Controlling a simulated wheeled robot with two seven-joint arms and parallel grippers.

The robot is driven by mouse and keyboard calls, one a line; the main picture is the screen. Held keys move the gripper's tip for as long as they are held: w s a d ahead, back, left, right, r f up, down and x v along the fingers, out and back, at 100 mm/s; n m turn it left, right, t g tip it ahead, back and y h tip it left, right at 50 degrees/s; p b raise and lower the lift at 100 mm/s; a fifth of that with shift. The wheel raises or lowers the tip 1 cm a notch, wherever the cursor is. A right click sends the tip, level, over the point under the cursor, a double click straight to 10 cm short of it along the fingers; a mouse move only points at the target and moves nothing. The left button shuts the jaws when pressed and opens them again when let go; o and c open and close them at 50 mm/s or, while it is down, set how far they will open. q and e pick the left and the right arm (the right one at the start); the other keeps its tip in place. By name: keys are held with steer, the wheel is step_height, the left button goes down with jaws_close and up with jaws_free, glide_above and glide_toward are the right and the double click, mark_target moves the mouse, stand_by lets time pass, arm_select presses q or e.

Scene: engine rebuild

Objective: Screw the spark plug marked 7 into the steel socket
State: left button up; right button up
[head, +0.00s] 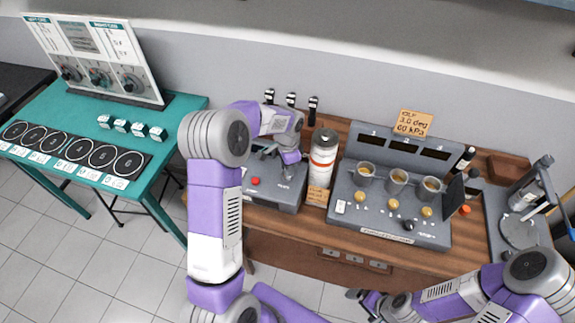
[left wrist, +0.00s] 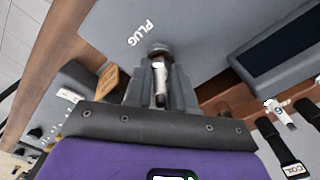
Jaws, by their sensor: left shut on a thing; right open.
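My left gripper (head: 289,158) is low over the grey tester box (head: 272,190) on the wooden bench. In the left wrist view its fingers (left wrist: 160,88) are shut on a pale metal spark plug (left wrist: 161,86). The far end of the plug meets a dark round steel socket (left wrist: 160,49) in the grey top, beside the word PLUG. I cannot tell how deep the plug sits, and its number is not readable. In the head view my gripper hides the plug and socket. My right gripper (head: 364,296) is open and empty, low in front of the bench.
A white canister with a red band (head: 323,157) stands right of the box. A grey console with three cups (head: 390,205) is further right, then a press (head: 522,215). Several black-topped parts (head: 291,99) stand behind. A teal table (head: 165,170) is at left.

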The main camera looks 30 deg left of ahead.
arm_select(q)
steer(key=m+p, duration=0.1)
steer(key=m, duration=0.4)
steer(key=shift+m, duration=0.4)
steer(key=o, duration=0.9)
steer(key=shift+r+p, duration=3.1)
steer(key=shift+r, duration=1.25)
steer(key=shift+f, duration=0.1)
